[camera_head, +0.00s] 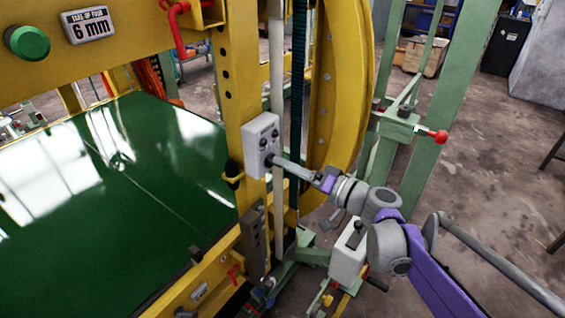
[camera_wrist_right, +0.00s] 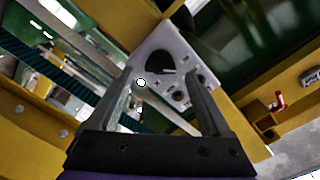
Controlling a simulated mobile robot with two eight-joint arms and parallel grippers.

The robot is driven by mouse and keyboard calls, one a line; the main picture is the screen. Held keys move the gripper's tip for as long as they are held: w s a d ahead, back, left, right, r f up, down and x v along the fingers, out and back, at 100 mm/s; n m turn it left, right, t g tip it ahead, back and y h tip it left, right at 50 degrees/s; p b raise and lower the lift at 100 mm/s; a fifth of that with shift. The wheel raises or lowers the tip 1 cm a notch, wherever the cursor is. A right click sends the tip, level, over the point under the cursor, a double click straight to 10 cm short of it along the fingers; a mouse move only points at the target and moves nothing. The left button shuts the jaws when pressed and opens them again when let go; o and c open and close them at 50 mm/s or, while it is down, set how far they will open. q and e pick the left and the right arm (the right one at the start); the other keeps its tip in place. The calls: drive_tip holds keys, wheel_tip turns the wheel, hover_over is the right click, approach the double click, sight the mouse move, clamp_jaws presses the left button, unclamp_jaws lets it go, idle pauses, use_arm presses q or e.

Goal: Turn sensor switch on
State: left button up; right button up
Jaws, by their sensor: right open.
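A light grey control box (camera_head: 262,143) with dark knobs is fixed to the yellow column in the head view. My right gripper (camera_head: 275,161) is at its lower right face. In the right wrist view the box face (camera_wrist_right: 180,50) shows a large black knob (camera_wrist_right: 158,61) and several smaller dark controls (camera_wrist_right: 182,98). My right gripper (camera_wrist_right: 162,82) is open there, its two fingers spread on either side of part of the panel, with nothing held. I cannot tell which control is the sensor switch, its position, or whether the fingers touch the panel. My left gripper is not in view.
A yellow ring (camera_head: 347,90) stands right behind the column. A green machine bed (camera_head: 110,200) lies at left. A green post (camera_head: 445,110) and red-knobbed lever (camera_head: 437,136) stand at right. A lower grey box (camera_head: 254,240) sits below the control box. Floor at right is mostly clear.

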drive_tip(key=shift+x, duration=1.2)
clamp_jaws()
